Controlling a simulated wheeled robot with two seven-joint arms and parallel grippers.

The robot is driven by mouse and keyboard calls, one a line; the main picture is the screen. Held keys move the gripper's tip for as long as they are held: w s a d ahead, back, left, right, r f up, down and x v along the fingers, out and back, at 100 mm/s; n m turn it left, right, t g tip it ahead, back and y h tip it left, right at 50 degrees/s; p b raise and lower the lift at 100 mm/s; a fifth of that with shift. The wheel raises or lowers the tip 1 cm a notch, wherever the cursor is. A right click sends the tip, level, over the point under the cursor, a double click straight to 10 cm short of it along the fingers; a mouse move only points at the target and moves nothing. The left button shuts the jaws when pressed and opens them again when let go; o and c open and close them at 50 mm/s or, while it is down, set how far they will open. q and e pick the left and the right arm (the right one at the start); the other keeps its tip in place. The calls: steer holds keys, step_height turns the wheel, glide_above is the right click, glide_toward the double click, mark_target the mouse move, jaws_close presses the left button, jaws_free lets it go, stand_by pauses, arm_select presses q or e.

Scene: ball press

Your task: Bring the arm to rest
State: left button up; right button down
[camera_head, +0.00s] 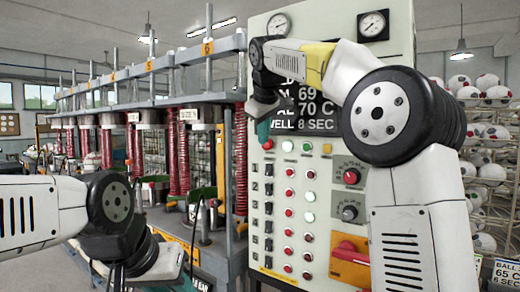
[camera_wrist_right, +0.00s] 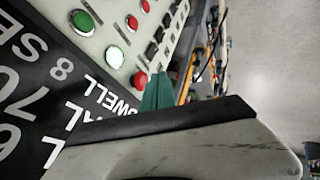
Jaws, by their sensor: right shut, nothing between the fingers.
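My right gripper (camera_head: 263,128) hangs in front of the upper left part of the control panel (camera_head: 338,235), beside the black display with white figures. Its teal fingers (camera_wrist_right: 158,93) are together and empty in the right wrist view, near the panel's buttons; I cannot tell whether they touch it. My right arm (camera_head: 395,120) bends across the panel and hides part of the display. My left arm (camera_head: 50,210) reaches in low from the left, in front of the press (camera_head: 210,110).
The panel carries rows of round buttons, a red knob (camera_head: 351,177), a black knob (camera_head: 349,212), a red and yellow switch (camera_head: 350,252) and two gauges on top. Racks of footballs (camera_head: 485,130) stand behind on the right. Red springs (camera_head: 240,160) line the press.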

steer(key=shift+v, duration=1)
steer(key=shift+w+d, duration=0.1)
steer(key=shift+w, duration=0.1)
steer(key=s+d+f+m+g, duration=0.1)
steer(key=s+d+f+m, duration=0.1)
steer(key=s+d+f, duration=0.5)
steer(key=s+d+f+m, duration=0.2)
steer(key=s+f, duration=0.3)
steer(key=s, duration=0.4)
steer(key=s+d+f+m+y, duration=0.1)
steer(key=s+f+m, duration=0.3)
steer(key=s+f, duration=1)
step_height(320, 180, down, 2)
steer(key=shift+s+d+f+m+g+y, duration=0.15)
steer(key=shift+d+m+g+y, duration=0.2)
steer(key=shift+d, duration=0.35)
